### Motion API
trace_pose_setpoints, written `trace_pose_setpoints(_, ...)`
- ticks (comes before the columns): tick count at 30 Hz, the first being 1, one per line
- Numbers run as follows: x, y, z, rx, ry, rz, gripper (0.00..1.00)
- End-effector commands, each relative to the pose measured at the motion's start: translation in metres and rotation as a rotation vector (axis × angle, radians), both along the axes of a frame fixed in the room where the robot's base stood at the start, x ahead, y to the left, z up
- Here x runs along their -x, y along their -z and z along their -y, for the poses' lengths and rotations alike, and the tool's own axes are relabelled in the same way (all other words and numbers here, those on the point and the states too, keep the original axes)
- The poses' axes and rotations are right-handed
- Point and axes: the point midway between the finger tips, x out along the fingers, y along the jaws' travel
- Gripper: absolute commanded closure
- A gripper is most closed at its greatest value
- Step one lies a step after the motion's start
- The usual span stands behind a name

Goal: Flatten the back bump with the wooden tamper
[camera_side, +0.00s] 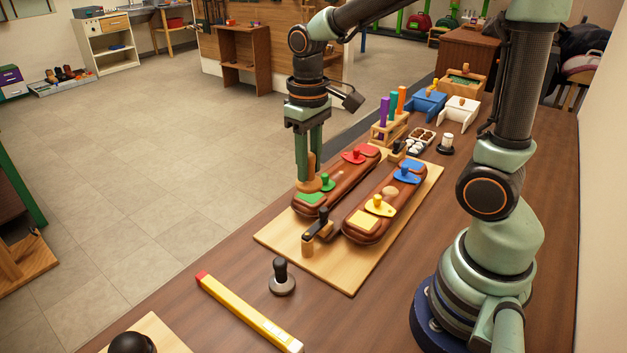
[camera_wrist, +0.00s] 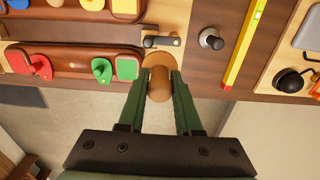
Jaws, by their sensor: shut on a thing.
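My gripper (camera_side: 309,150) is shut on the wooden tamper (camera_side: 306,184), which hangs upright at the left end of the far brown padded panel (camera_side: 332,192), beside the green knobbed piece. I cannot tell whether its foot touches the panel. In the wrist view the tamper (camera_wrist: 160,82) sits between my fingertips (camera_wrist: 160,85), just right of the green patch. A small pale bump (camera_side: 337,176) shows faintly on the far panel between the green and red pieces. A larger tan bump (camera_side: 390,193) shows on the near panel (camera_side: 360,226) between the blue and yellow pieces.
Both panels lie on a pale wooden board (camera_side: 345,278). A dark-handled clamp (camera_side: 318,228) stands at its near-left edge. A black-knobbed tool (camera_side: 281,277) and a yellow level (camera_side: 245,312) lie on the table to the left. Racks and boxes (camera_side: 428,103) stand behind the board.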

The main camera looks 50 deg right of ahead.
Motion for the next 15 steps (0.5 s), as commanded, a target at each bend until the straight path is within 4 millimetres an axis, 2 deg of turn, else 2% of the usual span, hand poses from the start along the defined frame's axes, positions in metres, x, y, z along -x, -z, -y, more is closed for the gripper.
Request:
trace_pose_setpoints(5,0.005,0.006,0.038,0.000,0.085,-0.002,1.00)
trace_pose_setpoints(8,0.012,0.012,0.072,0.000,0.160,-0.002,1.00)
trace_pose_setpoints(15,0.046,0.026,0.150,0.000,0.343,-0.002,1.00)
